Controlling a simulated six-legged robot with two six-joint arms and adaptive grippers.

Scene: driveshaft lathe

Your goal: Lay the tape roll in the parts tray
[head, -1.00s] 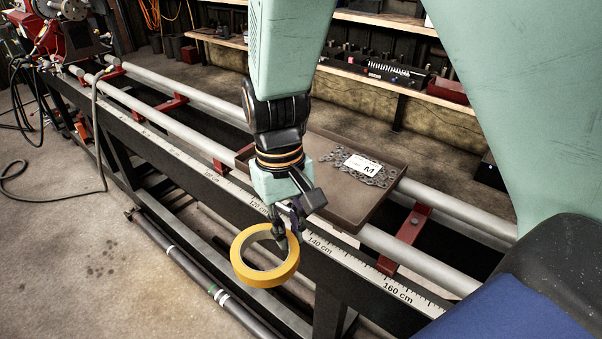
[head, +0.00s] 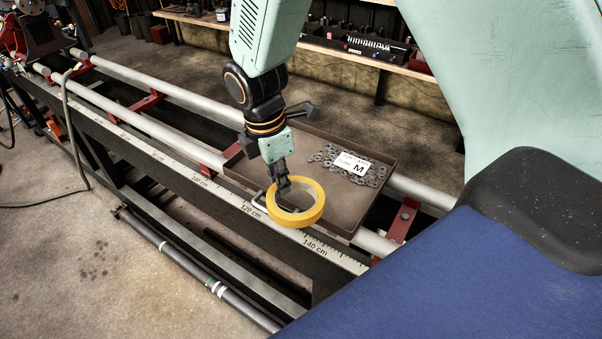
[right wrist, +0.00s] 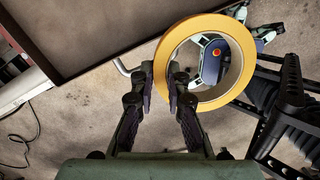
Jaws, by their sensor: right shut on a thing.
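The yellow tape roll (head: 296,216) hangs in my right gripper (head: 285,188), which is shut on its ring wall. In the head view the roll overlaps the near edge of the brown parts tray (head: 240,173); its height above the tray is hard to tell. In the right wrist view the fingers (right wrist: 166,88) pinch the left side of the roll (right wrist: 238,28). There the tray's rim (right wrist: 120,55) lies to the upper left, and the roll appears mostly outside it. My left gripper is not in view.
Several grey washers and a white card marked M (head: 353,162) lie in the tray's far right part. The tray's left and near floor is bare. The tray rests on grey rails (head: 160,122) with red brackets. A wire handle (head: 258,200) juts from the near side.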

